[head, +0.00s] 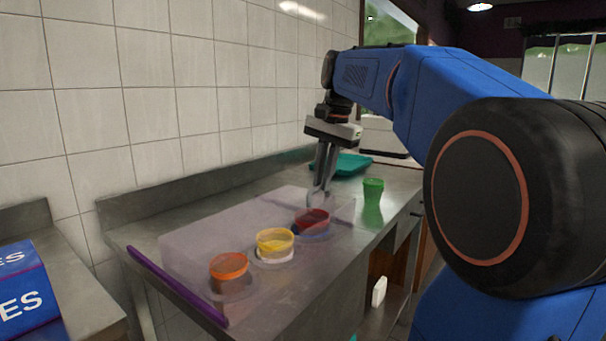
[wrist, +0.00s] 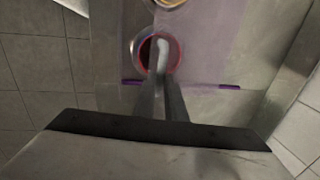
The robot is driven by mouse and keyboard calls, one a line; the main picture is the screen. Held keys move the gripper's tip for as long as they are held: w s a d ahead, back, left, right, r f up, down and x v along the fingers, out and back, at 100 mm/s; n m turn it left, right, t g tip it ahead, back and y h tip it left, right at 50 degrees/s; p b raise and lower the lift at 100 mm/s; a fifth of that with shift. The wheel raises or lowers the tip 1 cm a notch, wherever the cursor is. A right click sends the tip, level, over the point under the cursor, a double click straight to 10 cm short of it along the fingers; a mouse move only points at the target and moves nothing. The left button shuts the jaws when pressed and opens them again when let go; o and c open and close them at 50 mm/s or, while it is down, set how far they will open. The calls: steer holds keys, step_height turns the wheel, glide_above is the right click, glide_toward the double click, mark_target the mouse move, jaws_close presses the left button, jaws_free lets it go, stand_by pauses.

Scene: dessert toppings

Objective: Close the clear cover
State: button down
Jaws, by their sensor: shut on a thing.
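The clear cover (head: 190,249) is a see-through, faintly purple sheet over the row of cups, and it also shows in the wrist view (wrist: 210,40). A purple bar (head: 176,285) lies at its near left end. Another thin purple bar (wrist: 229,87) crosses behind my fingers in the wrist view. My gripper (head: 319,198) points down at the far end of the cover, by the red cup (head: 314,217). Its fingers (wrist: 163,66) are close together and seem shut on the cover's far edge. The exact contact is hidden.
An orange cup (head: 229,266) and a yellow cup (head: 275,240) stand in line with the red one. A green cup (head: 372,190) stands to the right, near the counter's edge. A teal tray (head: 352,163) lies behind. A tiled wall is at the left.

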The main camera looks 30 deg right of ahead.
steer(key=shift+s+d, duration=0.3)
steer(key=shift+s, duration=0.45)
steer(key=shift+s+d, duration=0.3)
steer(key=shift+s, duration=0.45)
steer(key=shift+s+d, duration=0.3)
steer(key=shift+s, duration=0.45)
steer(key=c, duration=1.8)
jaws_free()
steer(key=shift+s, duration=0.1)
steer(key=s+r, duration=0.1)
steer(key=r, duration=0.4)
steer(key=s+d+r, duration=0.1)
steer(key=r, duration=0.5)
steer(key=s+r, duration=0.1)
steer(key=r, duration=0.5)
steer(key=shift+d, duration=0.2)
steer(key=shift+s, duration=0.15)
